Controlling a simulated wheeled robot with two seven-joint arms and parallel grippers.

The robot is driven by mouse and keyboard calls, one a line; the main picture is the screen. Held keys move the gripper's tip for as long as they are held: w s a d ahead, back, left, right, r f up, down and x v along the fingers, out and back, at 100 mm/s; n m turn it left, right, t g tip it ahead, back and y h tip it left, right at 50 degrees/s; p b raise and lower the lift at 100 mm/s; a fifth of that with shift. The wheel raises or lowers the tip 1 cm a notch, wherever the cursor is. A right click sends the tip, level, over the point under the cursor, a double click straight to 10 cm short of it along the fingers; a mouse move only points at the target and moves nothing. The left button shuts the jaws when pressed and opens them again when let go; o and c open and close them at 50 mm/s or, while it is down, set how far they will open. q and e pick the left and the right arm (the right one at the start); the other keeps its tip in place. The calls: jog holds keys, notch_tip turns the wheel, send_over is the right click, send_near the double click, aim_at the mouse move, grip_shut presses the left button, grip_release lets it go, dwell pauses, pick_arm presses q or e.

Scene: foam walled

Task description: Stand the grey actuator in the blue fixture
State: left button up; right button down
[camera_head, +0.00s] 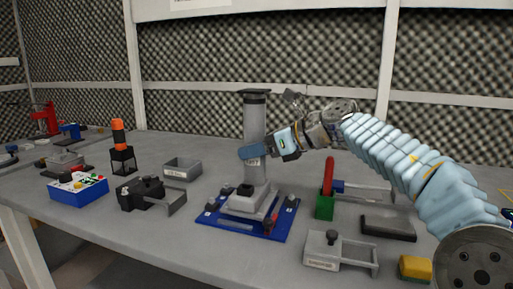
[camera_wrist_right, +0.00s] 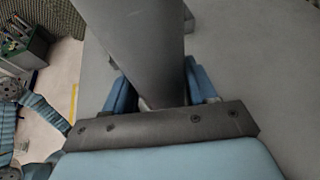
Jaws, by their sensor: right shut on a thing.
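The grey actuator (camera_head: 255,118) is a tall upright cylinder with a dark cap, at the middle of the head view. My right gripper (camera_head: 253,151) is shut on it around mid-height, coming from the right. In the right wrist view the grey actuator (camera_wrist_right: 145,40) passes between the blue fingers of the gripper (camera_wrist_right: 160,95). The blue fixture (camera_head: 213,222) is a flat blue plate with a grey stepped block, directly below the actuator. The actuator's lower end meets the block's top in the picture; I cannot tell whether it is seated. My left gripper is out of view.
Left of the fixture are a black clamp device (camera_head: 141,194), a grey tray (camera_head: 183,168) and a blue button box (camera_head: 78,187). Right of it are a green holder with a red handle (camera_head: 325,205), a grey bracket (camera_head: 322,251), a dark pad (camera_head: 388,228) and a yellow block (camera_head: 415,268).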

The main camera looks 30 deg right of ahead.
jog(key=shift+f+b, duration=0.6)
jog(key=shift+f, duration=0.25)
dwell(0.4)
jog(key=shift+c, duration=1.3)
grip_release()
jog(key=shift+f, duration=0.1)
jog(key=v, duration=1.4)
jog(key=shift+p, duration=0.4)
jog(key=shift+a, duration=0.1)
